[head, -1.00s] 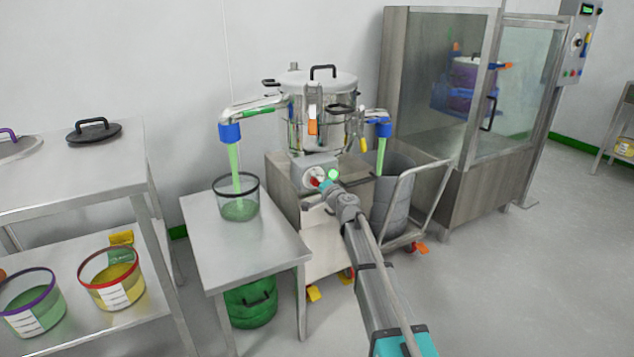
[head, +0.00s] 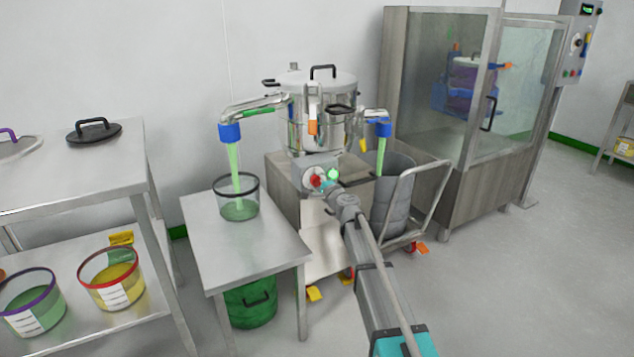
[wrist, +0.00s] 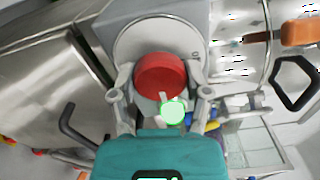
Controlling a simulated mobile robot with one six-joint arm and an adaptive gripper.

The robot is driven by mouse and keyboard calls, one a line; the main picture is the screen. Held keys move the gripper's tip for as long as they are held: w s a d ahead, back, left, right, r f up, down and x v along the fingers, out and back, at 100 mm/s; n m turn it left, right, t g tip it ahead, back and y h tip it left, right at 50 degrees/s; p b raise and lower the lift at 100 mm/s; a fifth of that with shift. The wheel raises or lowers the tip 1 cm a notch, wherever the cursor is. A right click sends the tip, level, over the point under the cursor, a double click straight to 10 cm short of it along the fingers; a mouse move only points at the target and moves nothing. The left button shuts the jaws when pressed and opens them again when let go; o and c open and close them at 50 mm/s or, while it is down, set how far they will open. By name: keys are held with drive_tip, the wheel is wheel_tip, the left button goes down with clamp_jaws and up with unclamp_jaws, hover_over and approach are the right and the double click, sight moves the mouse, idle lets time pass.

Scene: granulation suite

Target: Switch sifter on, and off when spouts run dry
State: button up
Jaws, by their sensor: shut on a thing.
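The sifter (head: 322,102) is a steel drum with a lidded top on a cabinet stand. Its grey control box (head: 301,172) carries a red knob (head: 317,181) and a lit green lamp (head: 333,174). In the wrist view the red knob (wrist: 160,76) sits on a pale round plate, with the green lamp (wrist: 172,111) close by. My gripper (head: 326,188) is at the box, shut on the red knob. Green material streams from the left spout (head: 229,132) into a clear bin (head: 238,208), and from the right spout (head: 384,129) into a grey drum (head: 394,205).
A steel table (head: 266,246) holds the clear bin, with a green tub (head: 250,305) under it. A shelf unit (head: 70,176) at left holds labelled bins. A glass-fronted cabinet (head: 425,90) and a trolley frame (head: 428,188) stand at right. Floor at far right is clear.

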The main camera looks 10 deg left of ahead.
drive_tip(key=shift+w, duration=0.1)
drive_tip(key=o, duration=1.1)
drive_tip(key=shift+o, duration=0.2)
drive_tip(key=v, duration=1.2)
